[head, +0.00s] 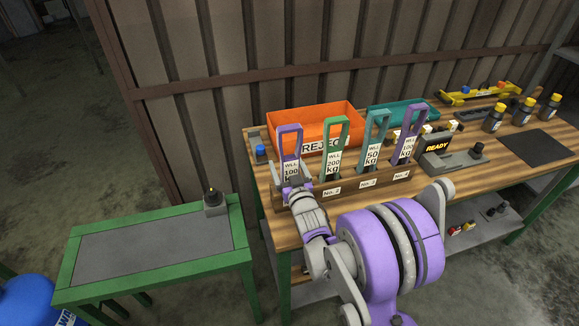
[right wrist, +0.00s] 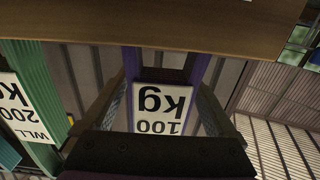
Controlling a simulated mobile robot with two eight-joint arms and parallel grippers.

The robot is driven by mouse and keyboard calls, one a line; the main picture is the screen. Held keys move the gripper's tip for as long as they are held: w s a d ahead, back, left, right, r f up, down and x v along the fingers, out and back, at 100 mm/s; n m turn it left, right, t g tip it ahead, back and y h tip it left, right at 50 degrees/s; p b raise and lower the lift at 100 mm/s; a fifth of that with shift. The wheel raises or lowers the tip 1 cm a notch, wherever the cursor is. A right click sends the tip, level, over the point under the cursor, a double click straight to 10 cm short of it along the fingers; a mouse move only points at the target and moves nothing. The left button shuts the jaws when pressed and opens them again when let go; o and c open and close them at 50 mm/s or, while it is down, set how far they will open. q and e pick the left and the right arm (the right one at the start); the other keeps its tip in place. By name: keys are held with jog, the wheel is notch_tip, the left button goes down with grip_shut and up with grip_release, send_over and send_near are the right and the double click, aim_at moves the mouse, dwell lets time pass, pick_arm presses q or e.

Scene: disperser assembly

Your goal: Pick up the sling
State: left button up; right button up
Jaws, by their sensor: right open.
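Several slings with white load tags stand in a row in a wooden rack (head: 345,188). The leftmost is a purple sling (head: 290,143) tagged 100 kg. Right of it are a green sling (head: 335,133) tagged 200 kg, a teal sling (head: 375,140) tagged 50 kg and another purple sling (head: 408,130). My right gripper (head: 289,182) is at the leftmost purple sling, low on its tag. In the right wrist view, upside down, the purple sling (right wrist: 192,68) and its tag lie between the open fingers (right wrist: 162,90). Finger contact cannot be told. My left gripper is not in view.
An orange reject bin (head: 315,118) and a teal bin (head: 395,115) stand behind the rack. A READY display (head: 437,147), dark bottles (head: 493,120) and a dark mat (head: 545,147) are to the right. A green-framed table (head: 150,245) stands at the left.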

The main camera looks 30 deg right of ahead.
jog(key=shift+s, duration=0.15)
jog(key=shift+c, duration=0.4)
grip_shut()
